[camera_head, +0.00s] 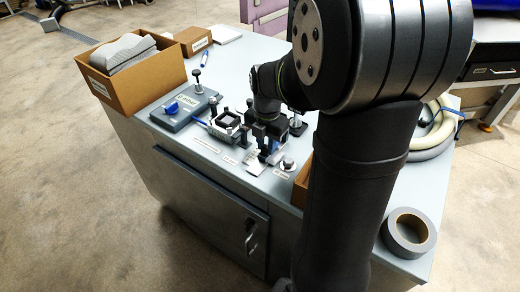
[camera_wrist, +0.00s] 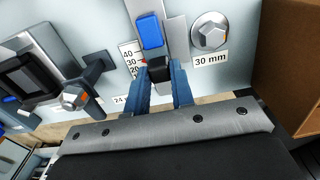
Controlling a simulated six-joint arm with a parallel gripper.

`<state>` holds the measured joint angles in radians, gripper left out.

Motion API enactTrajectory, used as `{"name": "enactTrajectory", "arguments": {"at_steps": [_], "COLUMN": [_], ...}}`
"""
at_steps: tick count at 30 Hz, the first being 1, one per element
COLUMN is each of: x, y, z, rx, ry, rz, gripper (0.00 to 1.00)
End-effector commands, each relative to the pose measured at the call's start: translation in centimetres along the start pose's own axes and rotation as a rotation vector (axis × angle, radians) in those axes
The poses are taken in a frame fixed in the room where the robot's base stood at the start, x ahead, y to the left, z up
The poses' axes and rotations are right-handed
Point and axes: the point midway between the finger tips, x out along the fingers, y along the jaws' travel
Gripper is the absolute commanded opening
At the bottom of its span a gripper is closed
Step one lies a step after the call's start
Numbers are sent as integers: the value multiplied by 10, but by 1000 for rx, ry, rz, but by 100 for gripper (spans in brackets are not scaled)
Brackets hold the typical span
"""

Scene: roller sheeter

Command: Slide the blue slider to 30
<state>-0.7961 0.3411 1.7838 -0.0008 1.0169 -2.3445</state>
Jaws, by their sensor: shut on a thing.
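The blue slider (camera_wrist: 151,33) lies on a grey metal track (camera_wrist: 173,35) in the wrist view, just beyond my fingertips. A black knob (camera_wrist: 158,69) sits directly below it in the picture, between the two fingers of my gripper (camera_wrist: 160,80), which is shut on it. I cannot tell for sure whether knob and slider are one piece. A white scale (camera_wrist: 129,57) marked 40, 30 and 20 runs left of the track. A small red mark shows near 30, beside the knob. In the head view my gripper (camera_head: 266,137) is over the fixtures, and the slider is mostly hidden.
A round metal dial (camera_wrist: 210,35) with a "30 mm" label (camera_wrist: 211,58) is right of the track. A cardboard box (camera_head: 133,75) and tape roll (camera_head: 408,232) stand on the bench.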

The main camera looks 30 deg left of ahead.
Motion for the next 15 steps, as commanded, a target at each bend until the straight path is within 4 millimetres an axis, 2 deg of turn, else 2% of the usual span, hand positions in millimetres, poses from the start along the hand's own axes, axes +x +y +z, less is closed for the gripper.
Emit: {"name": "enactTrajectory", "arguments": {"at_steps": [7, 8, 11, 15], "x": [0, 0, 0, 0], "y": [0, 0, 0, 0], "z": [1, 1, 1, 1], "rx": [-1, -1, -1, -1], "ry": [0, 0, 0, 0], "rz": [1, 1, 1, 1], "gripper": [0, 24, 43, 44]}}
